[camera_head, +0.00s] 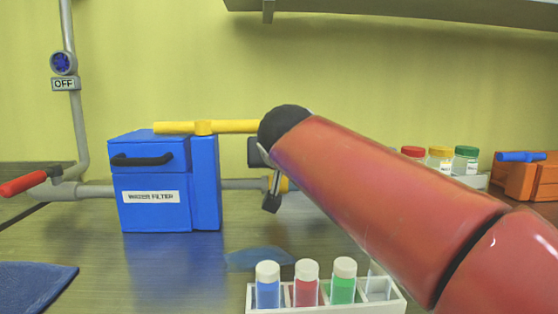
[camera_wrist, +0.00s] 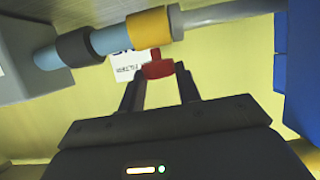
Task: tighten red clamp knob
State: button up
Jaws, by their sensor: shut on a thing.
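The red clamp knob (camera_wrist: 157,67) shows in the wrist view, below a pipe with a yellow collar (camera_wrist: 149,27). My gripper (camera_wrist: 159,71) has one finger on each side of the knob and is shut on it. In the head view my gripper (camera_head: 272,190) is partly seen just right of the blue water filter box. The knob is hidden there behind my red arm.
The blue water filter box (camera_head: 165,204) with a yellow handle (camera_head: 232,126) stands left of my gripper. A white rack (camera_head: 390,304) of capped vials stands in front. Lidded jars (camera_head: 440,160) and an orange box (camera_head: 521,181) are at right. A shelf (camera_head: 430,9) hangs above.

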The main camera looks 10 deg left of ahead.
dwell(0.3)
jog(key=o, duration=1)
jog(key=shift+s, duration=0.1)
jog(key=v, duration=0.7)
jog(key=shift+s+r+b, duration=0.15)
jog(key=shift+s+b, duration=0.15)
jog(key=shift+b, duration=0.05)
